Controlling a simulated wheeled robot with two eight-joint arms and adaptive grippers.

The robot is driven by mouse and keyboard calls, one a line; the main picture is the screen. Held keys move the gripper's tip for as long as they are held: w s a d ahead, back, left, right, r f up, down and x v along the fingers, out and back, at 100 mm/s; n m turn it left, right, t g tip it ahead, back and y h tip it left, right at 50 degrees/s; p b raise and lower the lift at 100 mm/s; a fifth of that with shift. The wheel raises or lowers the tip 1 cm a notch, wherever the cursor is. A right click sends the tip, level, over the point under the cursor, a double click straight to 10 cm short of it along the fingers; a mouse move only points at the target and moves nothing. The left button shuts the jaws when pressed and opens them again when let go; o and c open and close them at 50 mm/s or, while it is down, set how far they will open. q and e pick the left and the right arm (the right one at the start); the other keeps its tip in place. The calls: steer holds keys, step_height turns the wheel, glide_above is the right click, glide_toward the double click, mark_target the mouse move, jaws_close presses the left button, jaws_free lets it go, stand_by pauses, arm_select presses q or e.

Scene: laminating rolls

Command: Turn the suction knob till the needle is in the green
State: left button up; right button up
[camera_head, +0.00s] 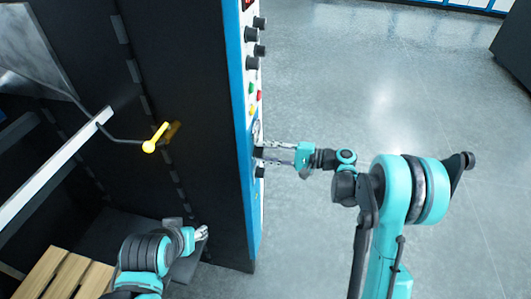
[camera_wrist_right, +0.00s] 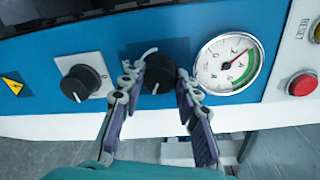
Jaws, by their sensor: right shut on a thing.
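The suction knob, a black round knob (camera_wrist_right: 158,73), sits on the blue panel (camera_wrist_right: 195,25) in the right wrist view. My right gripper (camera_wrist_right: 159,82) is shut on it, one finger on each side. In the head view my right gripper (camera_head: 264,153) reaches the panel edge from the right, and the knob is hidden there. Right of the knob is a round white gauge (camera_wrist_right: 213,65) with a green arc on its right side. Its red needle points up and right, near the upper end of the green arc. My left gripper (camera_head: 201,232) hangs low by the dark cabinet; its fingers are too small to judge.
A second black knob (camera_wrist_right: 80,83) is left of the held one, beside a yellow warning sign (camera_wrist_right: 12,85). A red button (camera_wrist_right: 302,84) is right of the gauge. A yellow-ended lever (camera_head: 150,146) sticks out near my left arm. The floor (camera_head: 385,70) at right is clear.

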steer(key=m, duration=0.5)
steer(key=shift+m+g, duration=0.3)
steer(key=shift+b, duration=0.3)
steer(key=o, duration=1.2)
steer(key=shift+w, duration=0.1)
steer(key=shift+c, duration=0.2)
steer(key=f+v, duration=0.1)
steer(key=v, duration=1.1)
steer(key=shift+r, duration=0.45)
